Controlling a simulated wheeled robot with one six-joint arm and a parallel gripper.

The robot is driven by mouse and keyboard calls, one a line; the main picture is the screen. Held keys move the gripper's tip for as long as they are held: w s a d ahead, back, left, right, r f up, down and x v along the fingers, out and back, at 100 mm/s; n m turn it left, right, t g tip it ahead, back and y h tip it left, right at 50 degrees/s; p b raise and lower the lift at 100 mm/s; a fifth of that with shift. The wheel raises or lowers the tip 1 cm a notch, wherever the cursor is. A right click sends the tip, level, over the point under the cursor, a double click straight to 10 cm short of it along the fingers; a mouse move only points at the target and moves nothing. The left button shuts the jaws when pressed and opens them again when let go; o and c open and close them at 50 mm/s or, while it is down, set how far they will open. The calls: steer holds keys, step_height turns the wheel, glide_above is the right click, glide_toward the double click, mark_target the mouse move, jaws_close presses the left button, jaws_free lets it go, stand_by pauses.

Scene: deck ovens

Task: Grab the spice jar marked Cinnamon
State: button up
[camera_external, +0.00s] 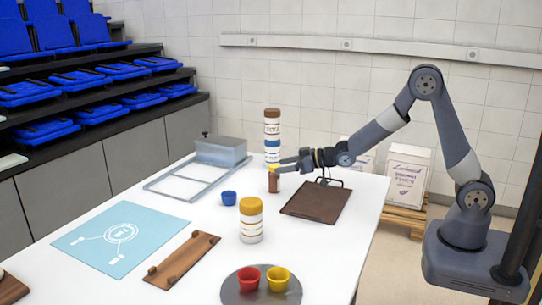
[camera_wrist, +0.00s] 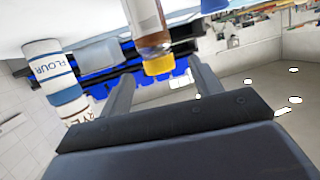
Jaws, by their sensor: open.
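A small spice jar (camera_external: 273,184) with a brown body and a yellow cap stands upright on the white table. In the wrist view the jar (camera_wrist: 149,22) appears upside down, with its yellow cap (camera_wrist: 158,66) between my fingers. Its label is too small or turned to read, so I cannot confirm the name Cinnamon. My gripper (camera_external: 282,167) is at the height of the jar's cap, reaching in from the right. In the wrist view my gripper (camera_wrist: 163,76) is open, with gaps on both sides of the cap.
Stacked flour and rye canisters (camera_external: 272,128) stand just behind the jar. A yellow-lidded white jar (camera_external: 250,224) stands in front. A metal box (camera_external: 220,152) is behind left.

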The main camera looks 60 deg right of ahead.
mark_target(276, 166)
steer(key=shift+p+x, duration=0.85)
steer(key=shift+x, duration=2.1)
steer(key=shift+r, duration=0.1)
steer(key=c, duration=1.1)
